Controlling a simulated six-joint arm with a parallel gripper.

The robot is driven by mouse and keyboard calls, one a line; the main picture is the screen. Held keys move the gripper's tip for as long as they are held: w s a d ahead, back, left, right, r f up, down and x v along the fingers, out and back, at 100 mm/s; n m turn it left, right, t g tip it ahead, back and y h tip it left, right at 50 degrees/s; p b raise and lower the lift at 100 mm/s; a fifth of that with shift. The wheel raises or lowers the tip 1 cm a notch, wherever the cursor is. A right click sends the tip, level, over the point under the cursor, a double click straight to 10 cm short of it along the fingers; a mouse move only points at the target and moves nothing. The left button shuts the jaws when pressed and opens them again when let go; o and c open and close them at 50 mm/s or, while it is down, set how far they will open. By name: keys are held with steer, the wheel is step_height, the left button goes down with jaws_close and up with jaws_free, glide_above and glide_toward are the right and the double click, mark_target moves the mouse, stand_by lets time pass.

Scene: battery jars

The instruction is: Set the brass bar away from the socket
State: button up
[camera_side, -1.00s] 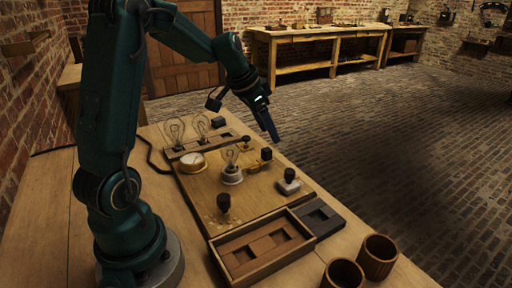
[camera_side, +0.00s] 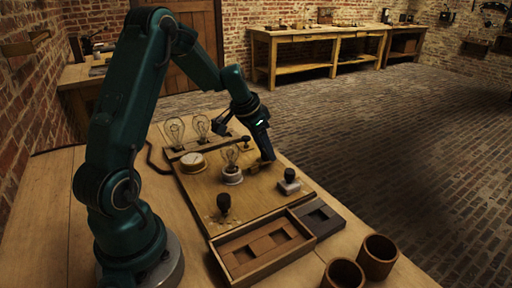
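A wooden board on the bench carries a round white socket (camera_side: 232,178) with a clear bulb (camera_side: 231,156) standing upright in it. A small brass-coloured piece (camera_side: 254,168), which looks like the brass bar, lies just right of the socket at the board's far-right side. My gripper (camera_side: 267,158) points down at that piece, with its tips low over or at its right end. The fingers hide part of the piece and the dark block by it. I cannot tell whether they are open or shut, or touching it.
A round dial (camera_side: 192,162) and two spare bulbs (camera_side: 175,131) stand behind the socket. Dark knobs (camera_side: 223,203) and a small switch (camera_side: 289,182) stand in front.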

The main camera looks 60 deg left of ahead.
jaws_close()
stand_by(1.2)
